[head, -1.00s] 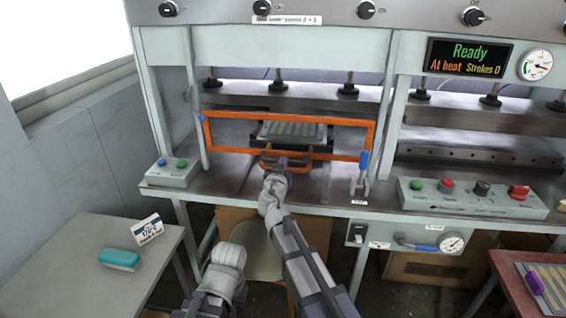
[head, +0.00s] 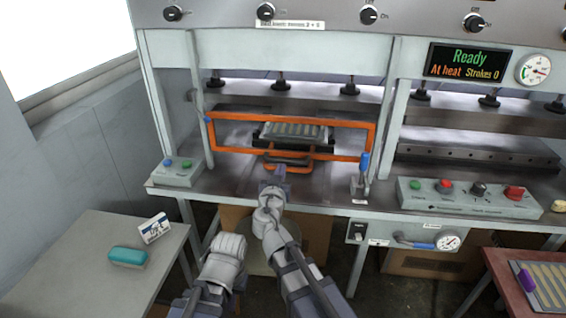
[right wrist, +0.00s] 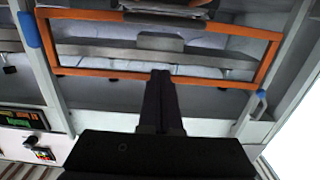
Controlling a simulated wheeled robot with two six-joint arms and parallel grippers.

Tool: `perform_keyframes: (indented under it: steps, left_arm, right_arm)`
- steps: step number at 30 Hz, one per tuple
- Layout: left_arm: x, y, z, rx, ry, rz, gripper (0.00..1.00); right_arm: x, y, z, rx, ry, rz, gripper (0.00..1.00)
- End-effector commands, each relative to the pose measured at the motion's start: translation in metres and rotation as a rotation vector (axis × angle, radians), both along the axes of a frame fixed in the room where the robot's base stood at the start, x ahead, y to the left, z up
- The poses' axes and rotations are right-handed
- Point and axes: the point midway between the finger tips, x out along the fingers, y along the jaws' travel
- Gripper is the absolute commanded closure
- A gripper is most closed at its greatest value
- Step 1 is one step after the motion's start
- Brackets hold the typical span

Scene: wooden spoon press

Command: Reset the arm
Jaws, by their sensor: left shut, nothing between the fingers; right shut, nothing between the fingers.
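My right gripper (head: 274,183) is shut and empty in front of the press, just below the black handle (head: 285,161) of the orange guard frame (head: 225,118). Its closed dark fingers also show in the right wrist view (right wrist: 161,80), apart from the orange frame (right wrist: 95,73). My left arm is low in the head view, with the left gripper end (head: 228,246) beside the right forearm. Its fingers are hidden or too small to make out, and no object shows there.
The press bed holds a ridged tray (head: 293,133) behind the guard. A grey side table (head: 110,240) with a teal block (head: 128,257) and a small box (head: 154,228) stands left. A control box (head: 470,200) and a red table (head: 500,262) are on the right.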

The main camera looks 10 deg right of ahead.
Motion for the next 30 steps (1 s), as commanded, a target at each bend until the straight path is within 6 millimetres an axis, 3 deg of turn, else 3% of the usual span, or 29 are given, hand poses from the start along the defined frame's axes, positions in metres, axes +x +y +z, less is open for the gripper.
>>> perform_keyframes:
  steps: [7,11,16,21,27,30]
  left_arm:
    - [0.000,0.000,0.006,0.000,0.000,0.000,1.00]
    - [0.000,0.000,0.020,0.000,0.000,0.000,1.00]
    - [0.000,0.000,0.040,0.000,0.000,0.000,1.00]
    - [0.000,0.000,0.057,0.000,0.000,0.000,1.00]
    - [0.000,0.000,0.068,0.000,0.000,0.000,1.00]
    - [0.000,0.000,0.070,0.000,0.000,0.000,1.00]
  right_arm:
    - [-0.010,-0.007,-0.003,-0.002,0.045,-0.040,1.00]
    - [-0.035,-0.026,-0.024,-0.016,0.226,-0.144,1.00]
    - [-0.099,-0.031,-0.079,-0.042,0.672,-0.191,1.00]
    - [-0.177,-0.001,-0.122,-0.064,1.140,-0.020,1.00]
    - [-0.248,0.039,-0.136,-0.084,1.484,0.278,1.00]
    - [-0.266,0.051,-0.137,-0.088,1.560,0.378,1.00]
